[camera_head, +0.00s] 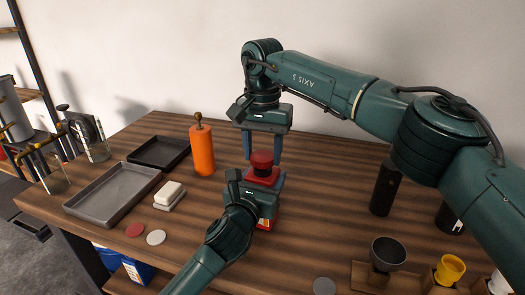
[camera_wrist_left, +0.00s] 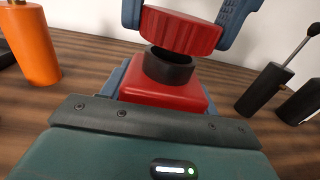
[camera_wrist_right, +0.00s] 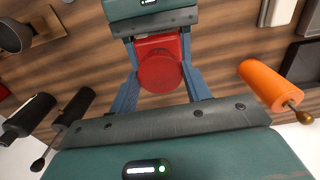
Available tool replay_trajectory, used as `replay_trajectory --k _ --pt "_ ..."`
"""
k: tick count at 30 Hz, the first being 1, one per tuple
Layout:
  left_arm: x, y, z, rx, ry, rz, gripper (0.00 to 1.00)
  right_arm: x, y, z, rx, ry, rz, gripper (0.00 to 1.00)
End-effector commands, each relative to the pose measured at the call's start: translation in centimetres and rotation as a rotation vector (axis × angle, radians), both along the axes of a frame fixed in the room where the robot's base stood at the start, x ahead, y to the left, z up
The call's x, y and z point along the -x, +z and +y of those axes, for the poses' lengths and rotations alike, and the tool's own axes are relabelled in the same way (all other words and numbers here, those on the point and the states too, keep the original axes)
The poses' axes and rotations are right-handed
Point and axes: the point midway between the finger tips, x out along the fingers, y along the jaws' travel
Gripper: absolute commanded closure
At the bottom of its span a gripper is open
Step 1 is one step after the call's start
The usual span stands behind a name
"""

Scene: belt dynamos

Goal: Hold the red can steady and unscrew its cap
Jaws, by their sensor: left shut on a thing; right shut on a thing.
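The red can (camera_head: 266,212) stands on the wooden table with my left gripper (camera_head: 258,186) shut around its upper body. The can's red top and black neck (camera_wrist_left: 168,68) show in the left wrist view. The ribbed red cap (camera_wrist_left: 180,32) is above the neck, slightly tilted and offset to the right there, with much of the neck exposed. My right gripper (camera_head: 262,150) comes down from above and is shut on the cap. In the right wrist view the cap (camera_wrist_right: 160,74) lies between both fingers. Whether the cap still touches the neck is unclear.
An orange cylinder (camera_head: 202,150) stands left of the can. A grey tray (camera_head: 112,194), a dark tray (camera_head: 160,152) and a white block (camera_head: 168,193) lie further left. A black cylinder (camera_head: 385,188) and a dark bowl (camera_head: 388,252) are to the right.

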Motion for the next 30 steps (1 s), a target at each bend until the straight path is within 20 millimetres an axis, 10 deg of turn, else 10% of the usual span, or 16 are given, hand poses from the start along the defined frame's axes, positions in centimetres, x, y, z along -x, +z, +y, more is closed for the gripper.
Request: replay_trajectory --k 20,21,30 --pt "0.0 -0.1 0.0 -0.001 0.000 0.002 1.00 0.0 4.0 0.0 0.000 0.000 0.001 0.80" --pt "0.0 -0.1 0.0 -0.001 0.000 0.002 0.38 0.0 4.0 0.0 0.000 0.000 0.001 0.80" --pt "0.0 0.0 0.0 0.000 0.000 0.001 0.15 0.0 4.0 0.0 0.000 0.000 0.000 0.80"
